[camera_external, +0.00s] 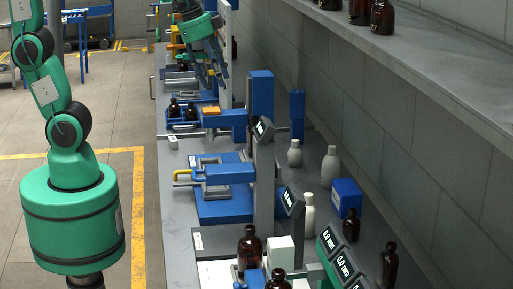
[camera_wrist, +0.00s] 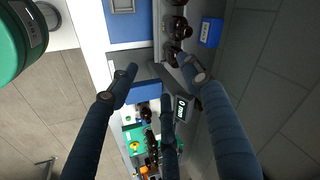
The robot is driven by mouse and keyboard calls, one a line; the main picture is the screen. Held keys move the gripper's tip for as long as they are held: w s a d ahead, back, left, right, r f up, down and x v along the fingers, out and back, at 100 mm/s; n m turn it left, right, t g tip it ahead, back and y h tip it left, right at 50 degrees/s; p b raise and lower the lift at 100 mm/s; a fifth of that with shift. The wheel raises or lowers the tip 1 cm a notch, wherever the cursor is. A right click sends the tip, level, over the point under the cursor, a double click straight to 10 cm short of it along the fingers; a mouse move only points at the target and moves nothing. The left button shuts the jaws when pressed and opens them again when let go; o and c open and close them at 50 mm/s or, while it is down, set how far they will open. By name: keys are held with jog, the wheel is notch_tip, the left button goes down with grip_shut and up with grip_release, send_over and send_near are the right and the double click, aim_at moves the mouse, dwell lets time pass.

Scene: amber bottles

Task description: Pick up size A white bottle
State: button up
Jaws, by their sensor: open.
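Three white bottles stand on the grey bench in the external view: one at the back (camera_external: 294,154), one beside the blue box (camera_external: 330,166), and one behind a tilted display (camera_external: 308,214). No size letter can be read on them. My gripper (camera_external: 211,72) is high at the top of the external view, well apart from these bottles. In the wrist view my gripper (camera_wrist: 160,78) has its dark fingers spread, with nothing held between them. I cannot make out a white bottle for certain in the wrist view.
Brown bottles (camera_external: 250,247) stand at the front of the bench (camera_external: 178,215), and others (camera_external: 382,17) on the shelf (camera_external: 445,70). Blue stations with upright posts (camera_external: 263,180) and tilted displays crowd the bench. A blue box (camera_external: 346,197) stands near the wall. Brown bottles (camera_wrist: 178,27) also show in the wrist view.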

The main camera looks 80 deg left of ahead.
jog(key=w+d+f+m+g+p, duration=0.1)
jog(key=w+d+m, duration=0.2)
jog(key=w, duration=0.2)
jog(key=w+d+f+m+p, duration=0.1)
jog(key=w+d+m+p, duration=0.15)
jog(key=w, duration=0.25)
jog(key=m+g+p, duration=0.1)
jog(key=m+g, duration=0.2)
jog(key=m, duration=1)
send_over(308, 194)
notch_tip(308, 194, down, 17)
jog(key=shift+a, duration=0.2)
jog(key=shift+f, duration=0.1)
jog(key=shift+f, duration=4.2)
jog(key=shift+d+f, duration=0.15)
jog(key=shift+f, duration=2.45)
